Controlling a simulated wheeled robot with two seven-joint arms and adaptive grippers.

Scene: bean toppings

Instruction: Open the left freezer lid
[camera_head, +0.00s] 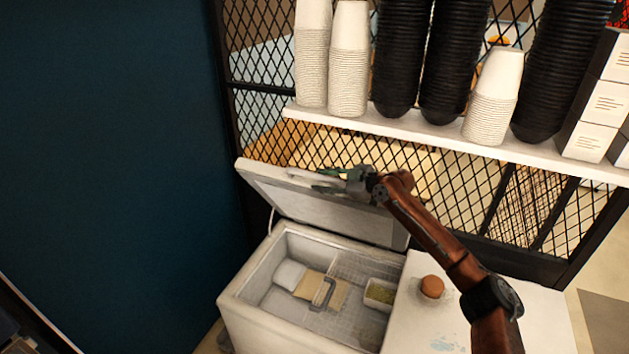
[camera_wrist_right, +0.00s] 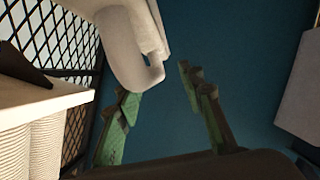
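The left freezer lid (camera_head: 318,207) stands raised and tilted back toward the mesh, with its inner face showing. The white freezer (camera_head: 262,325) below it is open at the top. My right gripper (camera_head: 329,180) is at the lid's upper edge. In the right wrist view my right gripper (camera_wrist_right: 156,84) has its green fingers spread apart. A white part (camera_wrist_right: 128,52), seemingly the lid's edge with a slot in it, is close to the left finger there; I cannot tell if they touch. My left gripper is not in view.
A white shelf (camera_head: 420,130) with stacked white cups (camera_head: 348,60) and black bowls (camera_head: 455,60) runs above the lid. Black mesh (camera_head: 480,205) stands behind. A brown round knob (camera_head: 432,287) sits on the white surface at right. A dark blue wall (camera_head: 110,150) is at left.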

